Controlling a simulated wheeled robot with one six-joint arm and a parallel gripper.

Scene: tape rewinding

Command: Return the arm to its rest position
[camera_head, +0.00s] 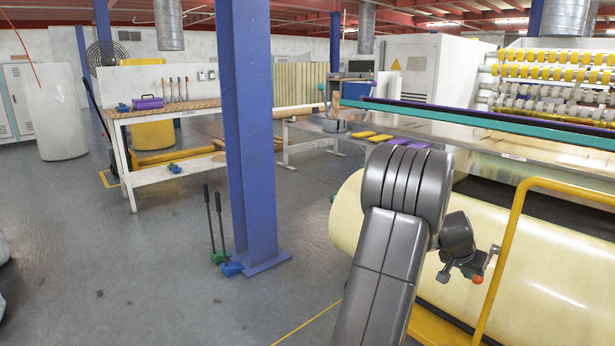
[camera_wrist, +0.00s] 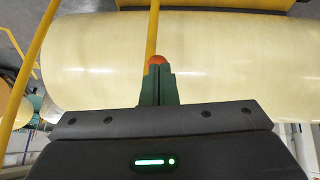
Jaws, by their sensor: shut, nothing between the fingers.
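My dark grey arm (camera_head: 400,220) is bent in the right half of the head view. Its wrist is turned to the right, and my gripper (camera_head: 472,273) is beside the large cream roll (camera_head: 345,225). In the wrist view the green fingers of my gripper (camera_wrist: 158,80) are together and hold nothing. A rounded orange-red piece (camera_wrist: 157,61) shows at the fingertips; I cannot tell whether it is part of the gripper or lies beyond it. The cream roll (camera_wrist: 230,60) fills the background there.
A yellow rail (camera_head: 515,225) stands just right of my gripper. A blue post (camera_head: 250,130) rises left of the arm. A workbench (camera_head: 170,112) and a metal table (camera_head: 440,130) stand farther back. The grey floor (camera_head: 120,260) at left is mostly clear.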

